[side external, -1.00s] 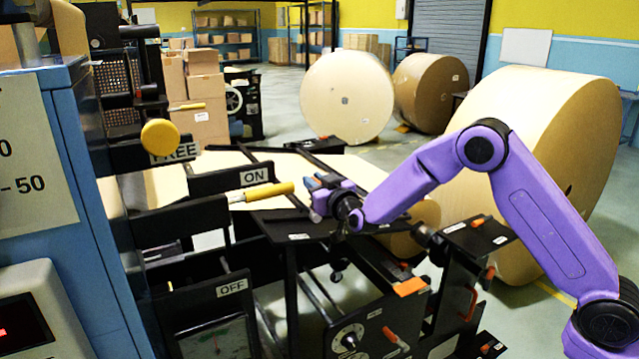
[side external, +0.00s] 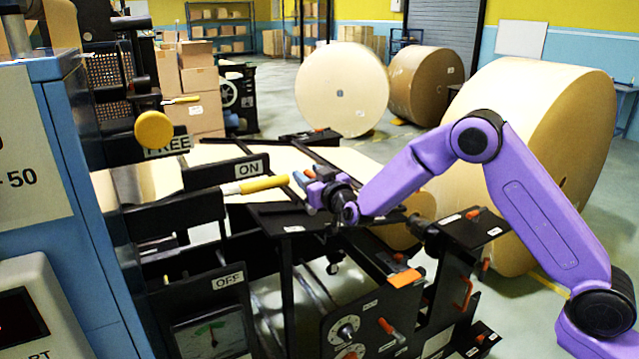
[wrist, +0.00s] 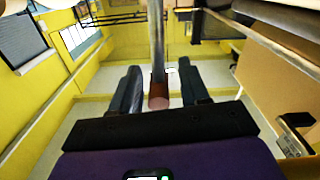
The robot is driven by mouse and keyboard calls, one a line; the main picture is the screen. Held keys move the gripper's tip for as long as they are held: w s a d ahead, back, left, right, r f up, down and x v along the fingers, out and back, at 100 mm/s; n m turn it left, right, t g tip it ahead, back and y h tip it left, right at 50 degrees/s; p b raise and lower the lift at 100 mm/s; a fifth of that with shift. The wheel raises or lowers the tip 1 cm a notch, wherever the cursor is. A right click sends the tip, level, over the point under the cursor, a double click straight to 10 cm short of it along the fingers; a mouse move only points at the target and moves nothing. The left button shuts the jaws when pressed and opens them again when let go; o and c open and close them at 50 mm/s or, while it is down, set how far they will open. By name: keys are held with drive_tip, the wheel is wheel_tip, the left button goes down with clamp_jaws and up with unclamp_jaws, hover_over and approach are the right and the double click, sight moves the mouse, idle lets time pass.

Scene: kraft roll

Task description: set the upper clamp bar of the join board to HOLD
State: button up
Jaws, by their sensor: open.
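A yellow-handled lever (side external: 264,185) sticks out beside the ON plate (side external: 249,167) on the black frame, its handle pointing right. My gripper (side external: 307,178) is just right of the handle's tip; whether they touch is unclear. In the wrist view my gripper (wrist: 159,88) is open, with a metal rod (wrist: 157,40) ending in a reddish-brown tip between its fingers. I cannot tell whether the fingers touch it. A round yellow knob (side external: 154,130) stands by the FREE plate (side external: 167,145). I see no HOLD label, and which part is the upper clamp bar is unclear.
Pale paper (side external: 275,161) lies across the black frame behind the levers. An OFF plate (side external: 228,281) and a dial gauge (side external: 205,338) are below. A panel with orange-red handles (side external: 386,326) stands under my arm. A big kraft roll (side external: 560,150) fills the right side.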

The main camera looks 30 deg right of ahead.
drive_tip(key=s, duration=1.7)
drive_tip(key=shift+s, duration=0.15)
drive_tip(key=s+a+f+n+g+y, duration=0.35)
drive_tip(key=s+g, duration=0.25)
drive_tip(key=s, duration=0.4)
drive_tip(key=s+a+f+n+g+y, duration=0.2)
drive_tip(key=s+n+g+y, duration=0.15)
drive_tip(key=s+g, duration=0.45)
drive_tip(key=s+d+r+n+g+h, duration=0.1)
drive_tip(key=s+d+n+g+h, duration=0.2)
drive_tip(key=s+d, duration=1.2)
drive_tip(key=s+n+h, duration=0.1)
drive_tip(key=s+h, duration=0.2)
drive_tip(key=shift+s+d+g+h, duration=0.3)
drive_tip(key=shift+s+d+g, duration=0.05)
drive_tip(key=shift+g, duration=0.05)
